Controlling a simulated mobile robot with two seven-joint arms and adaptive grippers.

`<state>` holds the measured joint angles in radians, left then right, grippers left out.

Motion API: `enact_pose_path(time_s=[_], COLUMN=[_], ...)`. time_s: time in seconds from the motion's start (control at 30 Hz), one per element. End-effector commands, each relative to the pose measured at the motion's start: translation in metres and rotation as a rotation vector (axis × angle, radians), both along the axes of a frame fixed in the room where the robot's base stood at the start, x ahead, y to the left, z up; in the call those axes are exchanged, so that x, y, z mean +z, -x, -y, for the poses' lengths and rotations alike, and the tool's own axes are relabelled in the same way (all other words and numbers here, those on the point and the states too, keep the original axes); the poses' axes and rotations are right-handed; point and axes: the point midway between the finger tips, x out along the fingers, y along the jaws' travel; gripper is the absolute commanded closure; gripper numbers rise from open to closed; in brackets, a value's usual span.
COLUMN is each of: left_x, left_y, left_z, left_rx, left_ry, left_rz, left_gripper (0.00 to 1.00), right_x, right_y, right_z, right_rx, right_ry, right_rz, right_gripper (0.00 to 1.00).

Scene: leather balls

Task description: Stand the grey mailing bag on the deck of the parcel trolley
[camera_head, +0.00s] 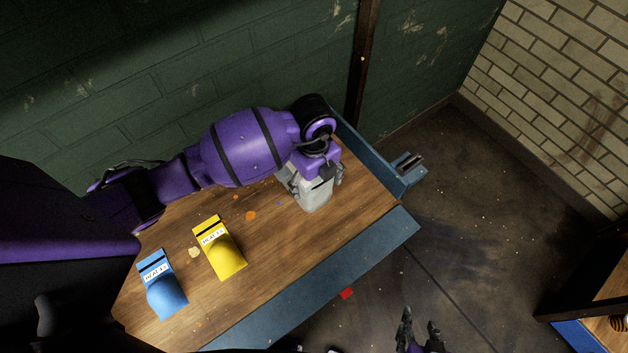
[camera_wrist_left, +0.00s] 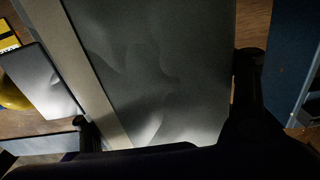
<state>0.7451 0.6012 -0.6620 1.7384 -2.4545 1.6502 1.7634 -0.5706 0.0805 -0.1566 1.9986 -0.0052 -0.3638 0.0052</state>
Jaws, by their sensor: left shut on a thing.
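The grey mailing bag (camera_head: 316,195) is upright at the right end of a wood-topped surface with blue edges (camera_head: 318,285). Whether its base touches the wood is hard to tell. My left gripper (camera_head: 318,178) is shut on the bag from above. In the left wrist view the bag (camera_wrist_left: 155,65) fills the middle, between the two dark fingers (camera_wrist_left: 166,112). My right gripper (camera_head: 419,322) is open and empty over the floor at the bottom. I cannot tell whether this surface or the wooden one at the lower right (camera_head: 610,290) is the parcel trolley's deck.
A yellow bag (camera_head: 223,250) and a blue bag (camera_head: 165,292), both labelled, lie on the wood to the left. Small scraps are scattered around them. A green brick wall (camera_head: 150,110) stands behind. Open floor (camera_head: 480,200) lies to the right.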

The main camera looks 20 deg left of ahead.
Motion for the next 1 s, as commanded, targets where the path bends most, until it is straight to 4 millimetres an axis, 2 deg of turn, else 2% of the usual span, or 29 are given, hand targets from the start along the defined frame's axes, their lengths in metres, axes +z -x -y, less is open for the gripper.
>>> enact_pose_path(time_s=[0.07, 0.4, 0.43, 0.57, 1.0], left_x=[-0.0080, -0.0105, -0.0109, -0.0103, -0.0045], left_y=[0.0003, -0.0001, 0.0000, 0.0000, -0.0005], left_z=[0.0003, 0.0002, 0.0002, 0.0003, 0.0003], left_rx=[-0.001, -0.001, -0.001, -0.001, -0.001], left_ry=[0.001, 0.001, 0.001, 0.001, 0.001], left_rz=[-0.001, 0.001, 0.001, 0.001, 0.003], left_gripper=[0.54, 0.54, 0.25, 0.08, 0.07], right_x=[-0.0017, -0.0031, -0.0033, -0.0043, -0.0045], right_y=[0.0000, 0.0004, 0.0006, 0.0019, 0.0076], right_z=[-0.0002, -0.0009, -0.0009, -0.0007, 0.0004], right_rx=[0.000, -0.002, -0.002, -0.002, -0.005], right_ry=[0.000, -0.002, -0.002, -0.002, 0.000], right_rz=[-0.002, -0.004, -0.004, -0.007, -0.016], right_gripper=[0.60, 0.60, 0.60, 0.60, 0.60])
